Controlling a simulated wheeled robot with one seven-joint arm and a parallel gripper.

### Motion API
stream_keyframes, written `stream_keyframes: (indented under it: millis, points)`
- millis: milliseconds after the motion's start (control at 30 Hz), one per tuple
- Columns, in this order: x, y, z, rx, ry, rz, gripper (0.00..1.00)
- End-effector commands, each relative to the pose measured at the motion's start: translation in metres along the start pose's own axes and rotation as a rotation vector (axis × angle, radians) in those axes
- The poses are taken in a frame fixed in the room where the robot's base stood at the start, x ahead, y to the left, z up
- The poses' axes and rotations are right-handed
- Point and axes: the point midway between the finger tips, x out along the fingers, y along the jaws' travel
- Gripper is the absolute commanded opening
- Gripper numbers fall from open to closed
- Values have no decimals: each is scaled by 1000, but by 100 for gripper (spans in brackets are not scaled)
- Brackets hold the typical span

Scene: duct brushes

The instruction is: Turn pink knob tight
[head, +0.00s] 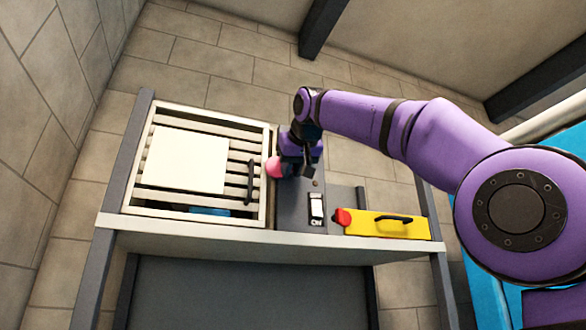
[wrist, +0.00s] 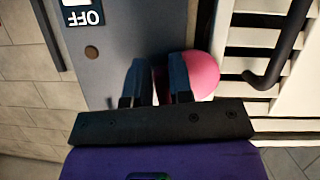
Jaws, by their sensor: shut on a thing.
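The pink knob (head: 274,167) sits on the grey panel (head: 289,212), just right of the slatted door. My gripper (head: 291,168) reaches down to it from above. In the wrist view the rounded pink knob (wrist: 203,73) bulges out to the right behind the right-hand finger. My gripper (wrist: 157,88) is shut on it, with a sliver of pink between the dark fingers. The fingers hide much of the knob, and its seat on the panel is hidden. I cannot tell how tight it is.
A pale slatted door (head: 250,149) with a white sheet (head: 185,160) and dark handle (head: 250,182) lies left. A switch (head: 316,208) with an OFF label is on the panel. A yellow box (head: 372,226) with a red end and black handle stands right, on the bench's front edge.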

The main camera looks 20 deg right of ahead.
Motion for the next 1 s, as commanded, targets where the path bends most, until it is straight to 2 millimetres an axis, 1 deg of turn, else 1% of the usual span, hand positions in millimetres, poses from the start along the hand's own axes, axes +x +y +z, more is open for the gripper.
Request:
stream_keyframes:
  millis: [300,900,933,1000]
  points:
    - [1,-2,0,131,-2,-54,0]
    - [0,-2,0,164,0,-68,0]
    - [0,-2,0,164,0,-68,25]
    - [0,-2,0,164,0,-68,39]
